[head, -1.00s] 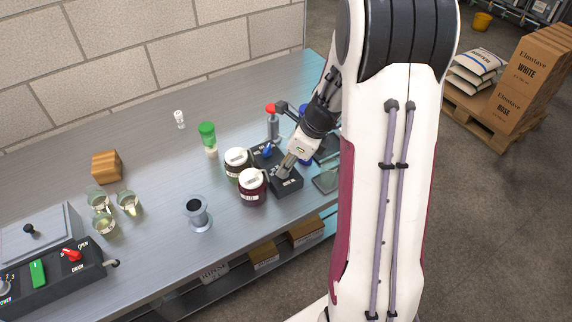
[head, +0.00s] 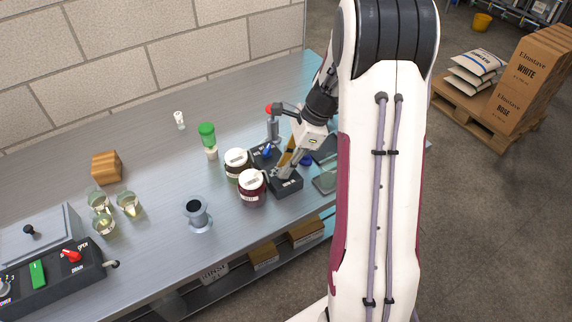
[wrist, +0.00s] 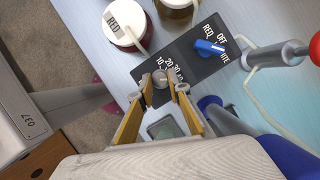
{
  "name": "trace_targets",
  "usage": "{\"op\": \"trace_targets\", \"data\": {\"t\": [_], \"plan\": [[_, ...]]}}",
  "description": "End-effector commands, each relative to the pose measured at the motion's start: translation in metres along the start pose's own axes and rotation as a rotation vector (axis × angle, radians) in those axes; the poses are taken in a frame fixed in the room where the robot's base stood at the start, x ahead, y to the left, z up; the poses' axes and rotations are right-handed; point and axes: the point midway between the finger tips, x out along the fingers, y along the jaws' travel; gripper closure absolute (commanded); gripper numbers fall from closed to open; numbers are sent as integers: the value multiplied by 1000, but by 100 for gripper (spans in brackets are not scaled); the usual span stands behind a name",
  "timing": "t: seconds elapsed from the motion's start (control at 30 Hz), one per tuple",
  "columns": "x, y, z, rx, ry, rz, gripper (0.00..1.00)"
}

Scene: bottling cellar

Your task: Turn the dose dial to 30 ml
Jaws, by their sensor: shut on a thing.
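The dose dial (wrist: 160,77) is a small grey round knob on a black control panel (wrist: 186,58), with white numbers 10, 20, 30 and 40 around it in the wrist view. I cannot make out clearly which number it points to. My gripper (wrist: 160,84) has its two amber fingers on either side of the dial, shut on it. In the head view my gripper (head: 279,176) reaches down at a slant to the near part of the panel (head: 288,187), and its tips hide the dial.
A blue selector (wrist: 209,48) with OFF, RED and WHITE labels sits on the same panel. Two jars, the front one (head: 252,190) with a white lid, stand just left of it. A red-topped lever (head: 272,125) stands behind.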

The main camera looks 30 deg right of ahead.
Motion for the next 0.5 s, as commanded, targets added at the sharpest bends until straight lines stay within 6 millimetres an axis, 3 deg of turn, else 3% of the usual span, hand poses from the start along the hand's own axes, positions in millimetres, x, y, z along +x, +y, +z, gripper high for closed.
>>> {"op": "trace_targets", "data": {"t": [0.5], "plan": [[0, -1, 0, -124, 1, 52, 100]]}}
